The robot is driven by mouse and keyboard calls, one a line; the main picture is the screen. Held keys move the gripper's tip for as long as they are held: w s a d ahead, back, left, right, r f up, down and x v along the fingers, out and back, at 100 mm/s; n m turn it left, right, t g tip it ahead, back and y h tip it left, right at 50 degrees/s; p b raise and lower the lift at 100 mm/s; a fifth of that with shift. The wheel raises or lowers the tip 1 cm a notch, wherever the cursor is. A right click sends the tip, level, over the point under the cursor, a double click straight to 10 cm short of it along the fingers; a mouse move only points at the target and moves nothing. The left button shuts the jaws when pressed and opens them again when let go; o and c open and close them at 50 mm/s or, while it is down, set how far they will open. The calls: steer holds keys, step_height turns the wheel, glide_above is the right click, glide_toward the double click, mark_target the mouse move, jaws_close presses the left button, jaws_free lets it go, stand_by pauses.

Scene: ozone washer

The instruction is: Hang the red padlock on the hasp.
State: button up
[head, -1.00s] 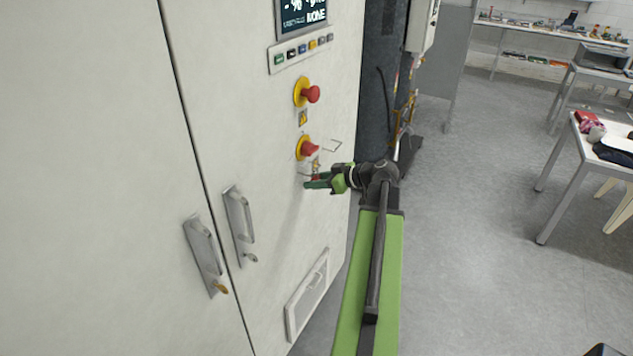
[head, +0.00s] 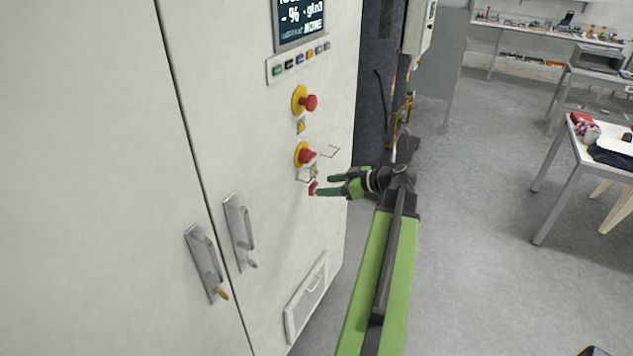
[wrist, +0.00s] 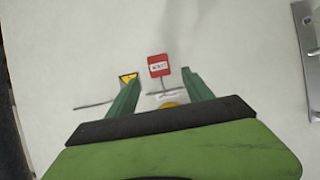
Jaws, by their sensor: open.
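The red padlock (head: 313,188) hangs below the lower emergency-stop button on the white cabinet front. In the wrist view its red body with a pale label (wrist: 159,66) shows beyond the fingertips, its shackle at the thin wire hasp (wrist: 165,93). The hasp also shows in the head view (head: 305,178). The padlock appears to hang from it, though the exact threading is too small to tell. My gripper (head: 323,186) is open, its green fingers spread and empty. In the wrist view the fingers (wrist: 158,78) point toward the cabinet, on either side of the padlock's line.
Two red buttons on yellow bases, the upper (head: 308,102) and lower (head: 306,155), stick out above the padlock. A second wire bracket (head: 330,151) projects beside the lower one. Door handles (head: 238,228) are at left. Open floor (head: 480,220) lies right of the cabinet.

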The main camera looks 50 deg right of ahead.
steer(key=p+v, duration=0.3)
steer(key=v, duration=0.8)
steer(key=shift+p, duration=0.4)
